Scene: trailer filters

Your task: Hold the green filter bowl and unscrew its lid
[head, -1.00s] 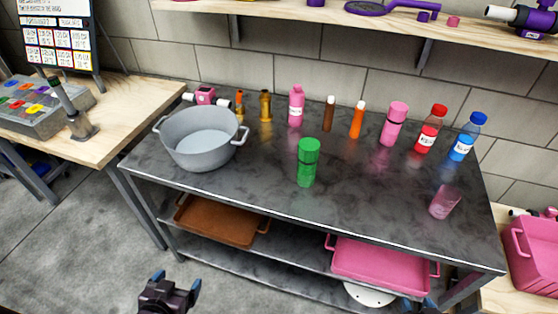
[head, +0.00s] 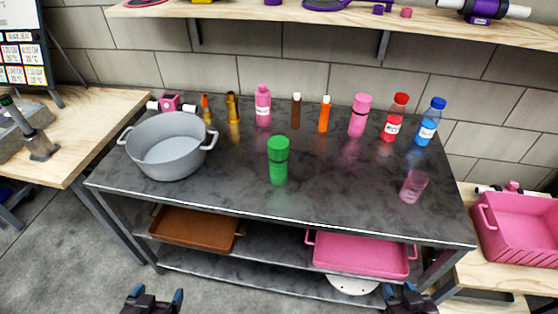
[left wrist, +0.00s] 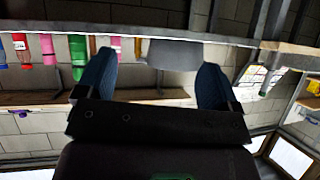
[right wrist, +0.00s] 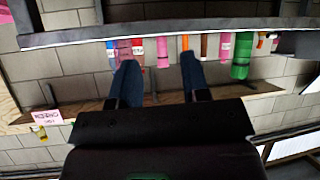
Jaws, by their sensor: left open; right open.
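The green filter bowl (head: 278,170) stands upright near the middle of the dark table, with its green lid (head: 278,143) on top. It also shows upside down in the left wrist view (left wrist: 78,55) and the right wrist view (right wrist: 242,52). My left gripper (head: 154,297) is open and empty in front of the table, low and left of the bowl. My right gripper (head: 408,294) is open and empty in front of the table's right part. Both are well apart from the bowl.
A grey pot (head: 168,150) stands on the table's left part. Several bottles line the back, including a pink one (head: 263,108) and a blue one (head: 428,122). A pink cup (head: 413,186) stands at right. The table's front edge (head: 290,225) lies between my grippers and the bowl.

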